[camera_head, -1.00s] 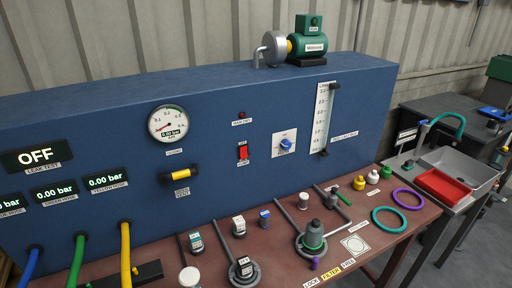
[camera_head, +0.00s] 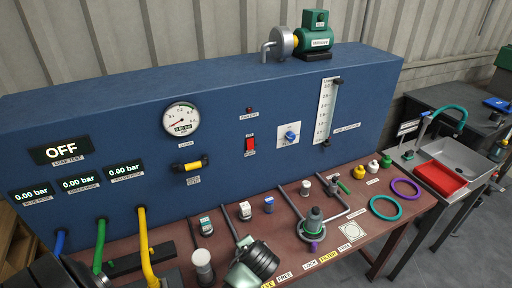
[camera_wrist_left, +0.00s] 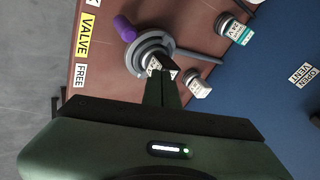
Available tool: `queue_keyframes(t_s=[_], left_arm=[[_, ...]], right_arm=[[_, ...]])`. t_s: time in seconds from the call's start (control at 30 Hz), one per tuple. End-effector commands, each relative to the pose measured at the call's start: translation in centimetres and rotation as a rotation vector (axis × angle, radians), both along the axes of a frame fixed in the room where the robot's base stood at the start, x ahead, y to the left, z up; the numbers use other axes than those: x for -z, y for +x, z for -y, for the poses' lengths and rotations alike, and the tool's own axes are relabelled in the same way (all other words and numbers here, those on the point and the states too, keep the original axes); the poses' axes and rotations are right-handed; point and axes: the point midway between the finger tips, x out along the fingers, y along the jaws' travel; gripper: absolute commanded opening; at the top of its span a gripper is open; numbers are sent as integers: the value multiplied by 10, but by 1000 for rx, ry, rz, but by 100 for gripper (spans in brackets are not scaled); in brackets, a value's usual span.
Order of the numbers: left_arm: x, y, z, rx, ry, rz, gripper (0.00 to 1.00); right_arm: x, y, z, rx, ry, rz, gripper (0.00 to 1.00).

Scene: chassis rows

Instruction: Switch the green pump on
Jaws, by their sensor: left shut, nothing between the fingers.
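The green pump (camera_head: 314,39) stands on top of the blue panel (camera_head: 220,105), with a round grey head and a curved pipe on its left. A red rocker switch (camera_head: 250,144) sits on the panel face below it, with small labels I cannot read clearly. Right of the switch is a blue knob (camera_head: 290,136) on a white plate. My left gripper (camera_head: 240,268) is low over the bench front, away from the switch and pump. In the left wrist view its fingers (camera_wrist_left: 163,76) are shut and empty, in front of a grey round fitting. My right gripper is out of view.
A dark red lamp (camera_head: 249,110) and a round gauge (camera_head: 181,119) are on the panel. The OFF display (camera_head: 61,150) is at left. Valves, fittings and hoses crowd the bench (camera_head: 330,235). Purple (camera_head: 407,188) and teal (camera_head: 385,207) rings lie at right.

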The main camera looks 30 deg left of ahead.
Motion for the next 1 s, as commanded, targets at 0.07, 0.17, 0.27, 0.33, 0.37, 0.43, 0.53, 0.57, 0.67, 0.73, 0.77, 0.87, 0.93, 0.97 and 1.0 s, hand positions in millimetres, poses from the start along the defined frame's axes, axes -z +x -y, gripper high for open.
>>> queue_keyframes(t_s=[0.07, 0.17, 0.27, 0.33, 0.37, 0.43, 0.53, 0.57, 0.67, 0.73, 0.77, 0.87, 0.93, 0.97, 1.0], left_arm=[[-25, 37, -12, 9, 88, 23, 0], [-62, 84, -30, 25, 227, 42, 0], [-105, 126, -44, 36, 363, 48, 0], [-134, 149, -51, 42, 446, 48, 0], [-146, 158, -53, 44, 477, 47, 0], [-170, 174, -57, 48, 540, 45, 0], [-194, 189, -60, 51, 604, 42, 0], [-199, 192, -61, 52, 617, 39, 0], [-209, 197, -62, 54, 642, 37, 0], [-211, 198, -62, 55, 649, 36, 0], [-211, 198, -62, 54, 649, 35, 0], [-210, 198, -62, 54, 649, 37, 0], [-210, 198, -62, 54, 648, 36, 0], [-210, 198, -62, 54, 648, 36, 0], [-210, 198, -62, 53, 647, 37, 0]], right_arm=[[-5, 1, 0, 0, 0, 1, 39], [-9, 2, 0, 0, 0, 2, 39], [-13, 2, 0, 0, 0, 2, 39], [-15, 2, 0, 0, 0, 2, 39], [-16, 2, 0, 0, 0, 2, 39], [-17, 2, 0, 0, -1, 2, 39], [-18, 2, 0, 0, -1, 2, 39], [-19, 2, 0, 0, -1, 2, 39], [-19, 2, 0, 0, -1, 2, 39], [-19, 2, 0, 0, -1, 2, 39], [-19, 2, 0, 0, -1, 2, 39], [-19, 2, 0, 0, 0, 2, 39], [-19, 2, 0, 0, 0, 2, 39], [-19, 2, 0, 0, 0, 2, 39], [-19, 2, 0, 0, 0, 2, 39]])
